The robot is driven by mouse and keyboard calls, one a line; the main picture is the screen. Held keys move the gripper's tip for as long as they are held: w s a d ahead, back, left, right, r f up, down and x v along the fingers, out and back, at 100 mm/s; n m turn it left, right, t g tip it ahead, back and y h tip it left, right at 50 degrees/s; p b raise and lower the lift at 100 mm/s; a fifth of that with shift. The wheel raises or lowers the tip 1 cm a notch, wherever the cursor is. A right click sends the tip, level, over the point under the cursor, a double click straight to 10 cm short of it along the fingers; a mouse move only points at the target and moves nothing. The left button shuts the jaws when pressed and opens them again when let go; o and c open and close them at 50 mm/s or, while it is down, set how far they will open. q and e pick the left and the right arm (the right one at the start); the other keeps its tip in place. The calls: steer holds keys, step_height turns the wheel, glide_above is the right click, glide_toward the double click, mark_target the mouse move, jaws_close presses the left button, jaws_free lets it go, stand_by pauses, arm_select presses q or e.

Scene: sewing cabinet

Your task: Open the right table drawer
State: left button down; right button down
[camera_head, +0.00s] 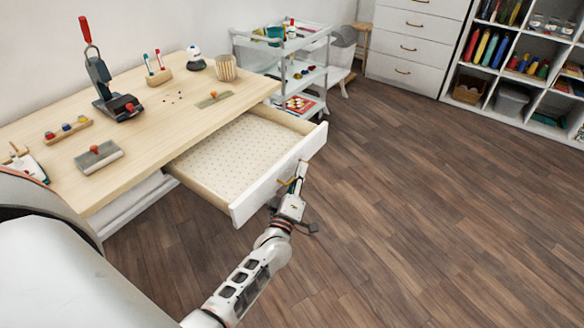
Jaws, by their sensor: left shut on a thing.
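The table drawer (235,158) stands pulled well out from under the wooden tabletop (150,120). It has a white front panel (255,198) and a pale dotted lining, and it looks empty. My left gripper (297,183) is at the outside of the front panel, shut on the brass drawer handle (286,181), which is mostly hidden by the fingers. My right gripper is not in view.
On the tabletop are a press with a red lever (98,75), a woven cup (225,68) and small sewing items. A shelved trolley (300,75) stands behind the drawer. Bare wooden floor (420,200) lies open to the right.

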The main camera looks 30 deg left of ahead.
arm_select(q)
steer(key=shift+d+f, duration=0.1)
steer(key=shift+d, duration=0.05)
steer(key=c, duration=2.5)
jaws_free()
steer(key=shift+s, duration=0.15)
steer(key=v, duration=1.1)
steer(key=shift+s, duration=0.4)
steer(key=shift+d, duration=0.1)
